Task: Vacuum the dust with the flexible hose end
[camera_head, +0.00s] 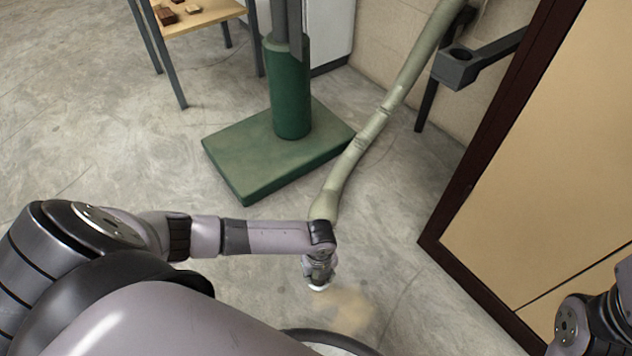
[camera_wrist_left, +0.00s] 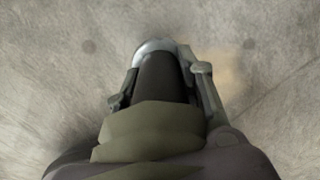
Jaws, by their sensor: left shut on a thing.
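The grey-green flexible hose (camera_head: 372,128) runs from the upper right down to my left wrist. My left gripper (camera_head: 319,271) points down over the floor. Its fingers also show in the left wrist view (camera_wrist_left: 162,82), shut on the dark hose end (camera_wrist_left: 158,78) with a pale metallic rim. In the head view the rim of the hose end (camera_head: 320,287) shows just below the fingers. A faint tan dust patch (camera_head: 350,309) lies on the floor a little right of and below the rim. The dust also shows in the left wrist view (camera_wrist_left: 232,76). The exact gap to the floor is unclear.
A green pedestal base (camera_head: 240,172) with a column stands behind my left arm. A grey holder bracket (camera_head: 457,67) is at the upper right. A dark-framed tan panel (camera_head: 560,160) bounds the right side. A wooden table (camera_head: 205,16) stands at the upper left.

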